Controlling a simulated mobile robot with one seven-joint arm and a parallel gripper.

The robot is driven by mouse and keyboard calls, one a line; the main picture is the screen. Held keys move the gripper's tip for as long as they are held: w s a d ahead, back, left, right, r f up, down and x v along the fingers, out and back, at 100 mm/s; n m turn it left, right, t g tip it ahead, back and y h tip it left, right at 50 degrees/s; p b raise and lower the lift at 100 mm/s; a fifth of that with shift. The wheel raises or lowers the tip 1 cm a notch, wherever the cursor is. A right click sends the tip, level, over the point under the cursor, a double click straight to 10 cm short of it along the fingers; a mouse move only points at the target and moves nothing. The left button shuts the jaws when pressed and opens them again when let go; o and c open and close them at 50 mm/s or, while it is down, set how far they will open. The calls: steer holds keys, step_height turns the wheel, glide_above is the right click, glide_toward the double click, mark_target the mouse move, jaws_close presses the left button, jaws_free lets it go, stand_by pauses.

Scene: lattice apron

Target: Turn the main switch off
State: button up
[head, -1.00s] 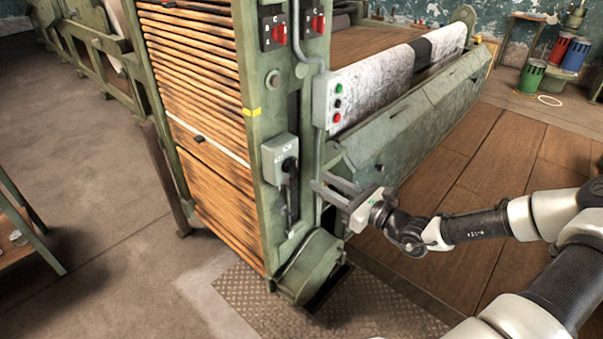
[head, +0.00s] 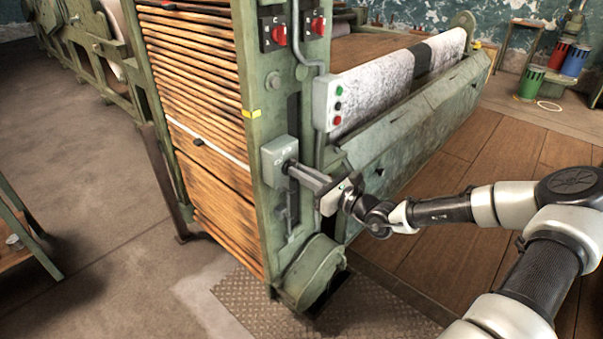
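A grey switch box (head: 274,160) is mounted on the green end post of the machine; I take it to be the main switch. My gripper (head: 296,170) reaches in from the right, with its fingertips at the dark handle on the right side of the box. The fingers overlap the handle in this view and hide most of it. I cannot tell whether they grip it, only touch it, or stand open around it. The handle's angle is also hidden.
Two red rotary switches (head: 279,33) (head: 317,25) sit higher on the machine. A button box (head: 333,103) with green and red buttons hangs just above my gripper. A rounded green housing (head: 312,270) lies below. The wooden floor (head: 450,225) at right is open.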

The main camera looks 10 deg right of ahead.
steer(key=shift+n, duration=0.3)
jaws_close()
steer(key=shift+s+a+f+n+b, duration=0.15)
steer(key=shift+n+b, duration=0.2)
steer(key=shift+n, duration=2.5)
steer(key=shift+f+n+b, duration=0.1)
steer(key=shift+n+b, duration=0.3)
steer(key=shift+n, duration=2.5)
steer(key=shift+s+a+f+n+b, duration=0.15)
steer(key=shift+n+b, duration=0.2)
steer(key=shift+n, duration=2.5)
steer(key=shift+w+d, duration=0.1)
steer(key=o, duration=0.7)
jaws_free()
